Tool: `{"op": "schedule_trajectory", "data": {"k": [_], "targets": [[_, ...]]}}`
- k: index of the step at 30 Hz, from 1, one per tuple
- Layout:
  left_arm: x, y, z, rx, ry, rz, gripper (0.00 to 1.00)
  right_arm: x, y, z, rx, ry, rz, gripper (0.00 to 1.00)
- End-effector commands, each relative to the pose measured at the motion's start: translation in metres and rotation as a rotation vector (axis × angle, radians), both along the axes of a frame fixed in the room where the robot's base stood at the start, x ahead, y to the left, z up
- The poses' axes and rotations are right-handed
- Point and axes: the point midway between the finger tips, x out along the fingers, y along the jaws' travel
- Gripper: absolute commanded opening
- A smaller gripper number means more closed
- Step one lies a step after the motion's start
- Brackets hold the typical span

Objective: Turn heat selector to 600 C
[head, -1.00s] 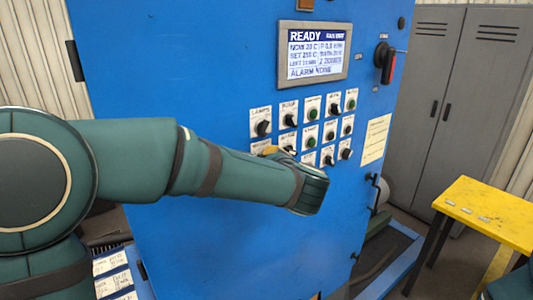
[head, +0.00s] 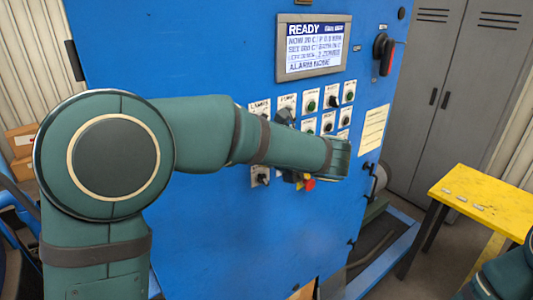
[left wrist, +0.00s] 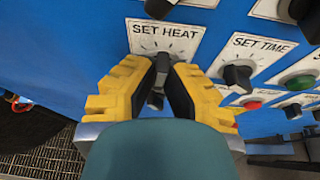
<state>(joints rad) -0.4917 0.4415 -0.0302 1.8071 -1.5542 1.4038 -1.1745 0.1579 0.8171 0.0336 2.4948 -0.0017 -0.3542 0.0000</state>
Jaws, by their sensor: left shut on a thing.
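The heat selector (left wrist: 157,97) is a dark knob under the white SET HEAT label (left wrist: 165,36) in the left wrist view. The yellow-padded dark fingers of my left gripper (left wrist: 160,84) are shut around it from both sides. Its lower part is partly hidden by the gripper, and I cannot read the setting it points to. In the head view my left forearm crosses the blue furnace panel and hides this knob and most of the gripper. The display (head: 313,46) reads READY; its set-temperature line is too blurred to read surely. My right gripper is out of view.
The SET TIME knob (left wrist: 238,75) is close to the right of my left gripper, with a green button (left wrist: 300,80) beyond. A red-handled switch (head: 385,53) is on the panel's right. A yellow table (head: 485,205) and grey lockers (head: 435,90) stand to the right.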

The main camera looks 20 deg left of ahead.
Motion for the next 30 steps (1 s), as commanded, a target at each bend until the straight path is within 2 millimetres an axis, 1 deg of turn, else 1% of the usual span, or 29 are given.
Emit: {"op": "schedule_trajectory", "data": {"k": [6,12,28,29,30], "targets": [[0.0011,0.0005,0.0009,0.074,0.090,0.001,0.00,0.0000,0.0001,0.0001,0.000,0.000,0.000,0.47],[0.0011,0.0005,0.0008,0.110,0.138,0.003,0.00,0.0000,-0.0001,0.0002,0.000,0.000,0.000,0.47],[0.0010,0.0008,0.0007,0.124,0.156,0.002,0.00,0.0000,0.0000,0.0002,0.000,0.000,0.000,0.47],[0.0010,0.0008,0.0007,0.123,0.155,0.002,0.19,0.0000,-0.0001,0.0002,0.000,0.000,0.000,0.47],[0.0010,0.0008,0.0006,0.124,0.156,0.002,0.33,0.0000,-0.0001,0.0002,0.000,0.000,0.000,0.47]]}}
